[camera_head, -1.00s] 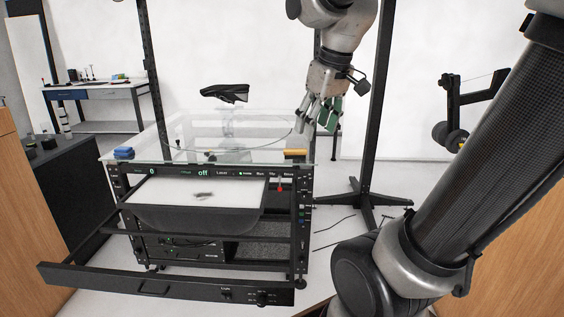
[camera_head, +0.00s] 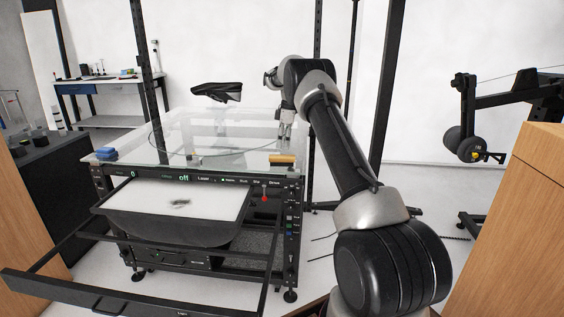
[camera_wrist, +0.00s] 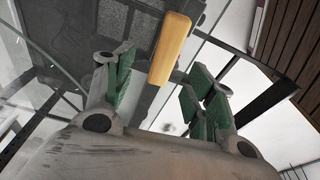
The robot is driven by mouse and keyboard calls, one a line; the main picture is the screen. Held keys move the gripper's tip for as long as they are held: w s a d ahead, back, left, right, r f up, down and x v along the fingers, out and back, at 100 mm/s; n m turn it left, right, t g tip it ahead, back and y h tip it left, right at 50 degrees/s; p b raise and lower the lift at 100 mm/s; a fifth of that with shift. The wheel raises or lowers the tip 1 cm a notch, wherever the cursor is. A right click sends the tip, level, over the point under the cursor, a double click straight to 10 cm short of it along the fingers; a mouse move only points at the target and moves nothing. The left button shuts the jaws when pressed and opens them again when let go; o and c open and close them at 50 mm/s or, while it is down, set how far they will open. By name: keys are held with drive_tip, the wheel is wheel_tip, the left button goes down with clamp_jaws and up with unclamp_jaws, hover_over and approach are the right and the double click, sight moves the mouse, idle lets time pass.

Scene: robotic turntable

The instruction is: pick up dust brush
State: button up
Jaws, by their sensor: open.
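The dust brush (camera_head: 283,160) lies on the glass top near its front right corner; its wooden, orange-tan handle shows. In the wrist view its handle (camera_wrist: 171,46) runs slightly slanted, between the lines of the two green-padded fingers and beyond their tips. Bristles cannot be made out. My gripper (camera_head: 285,138) is open and empty, pointing down above the glass, just behind and above the brush. In the wrist view my gripper (camera_wrist: 162,72) has its fingers spread wide to either side of the handle's near end. I cannot tell the exact gap to it.
The glass top (camera_head: 190,145) covers a black rack with an open drawer (camera_head: 170,210). A blue object (camera_head: 106,153) lies at its left front corner. A black shoe-like object (camera_head: 217,92) is over the back. Dark upright posts (camera_head: 388,90) stand close to the right of my arm.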

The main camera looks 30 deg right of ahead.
sight(282, 156)
drive_tip(key=f, duration=0.8)
drive_tip(key=shift+s+a, duration=0.2)
drive_tip(key=shift+a, duration=0.2)
drive_tip(key=c, duration=1.1)
